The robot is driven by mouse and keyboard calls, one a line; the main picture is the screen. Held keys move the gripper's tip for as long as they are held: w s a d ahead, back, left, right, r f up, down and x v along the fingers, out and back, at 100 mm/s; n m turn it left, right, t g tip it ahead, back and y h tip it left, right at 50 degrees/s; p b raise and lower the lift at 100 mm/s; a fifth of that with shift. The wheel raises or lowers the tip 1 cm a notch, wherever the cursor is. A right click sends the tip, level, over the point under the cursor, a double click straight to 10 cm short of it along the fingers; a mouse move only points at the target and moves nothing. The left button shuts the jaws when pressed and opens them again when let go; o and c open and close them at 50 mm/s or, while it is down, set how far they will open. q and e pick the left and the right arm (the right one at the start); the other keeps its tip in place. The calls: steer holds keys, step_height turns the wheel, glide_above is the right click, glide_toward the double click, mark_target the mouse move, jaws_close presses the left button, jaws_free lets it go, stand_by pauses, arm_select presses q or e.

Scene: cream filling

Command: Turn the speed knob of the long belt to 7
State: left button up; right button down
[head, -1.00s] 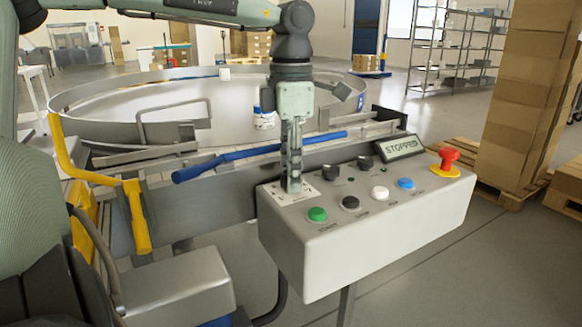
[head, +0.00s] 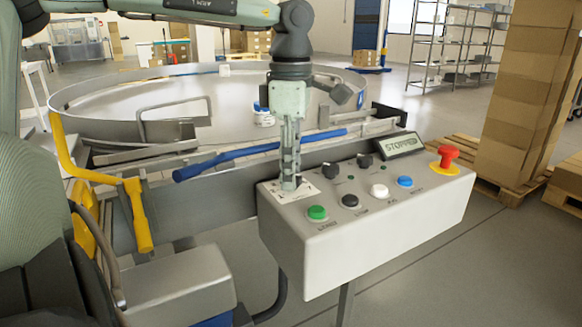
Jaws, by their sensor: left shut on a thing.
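The grey control box (head: 360,235) stands at centre right. My left gripper (head: 289,184) points straight down at the box's left end, over a white dial plate (head: 309,190). It is shut on the speed knob there, which the fingers hide. The knob's setting and most of the scale cannot be read. Two other black knobs, one (head: 336,169) and another (head: 364,160), stand to the right along the back row. A display (head: 401,145) on the box reads STOPPED. My right gripper is not in view.
The front row holds a green button (head: 317,213), a black button (head: 350,201), a white button (head: 379,191) and a blue button (head: 404,182). A red emergency stop (head: 447,156) is at the right end. Blue rails (head: 235,157) run behind. Stacked cartons (head: 530,95) stand at right.

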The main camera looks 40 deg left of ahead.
arm_select(q)
steer(key=o, duration=1.2)
steer(key=shift+c, duration=0.2)
steer(key=shift+r, duration=0.15)
step_height(320, 180, up, 12)
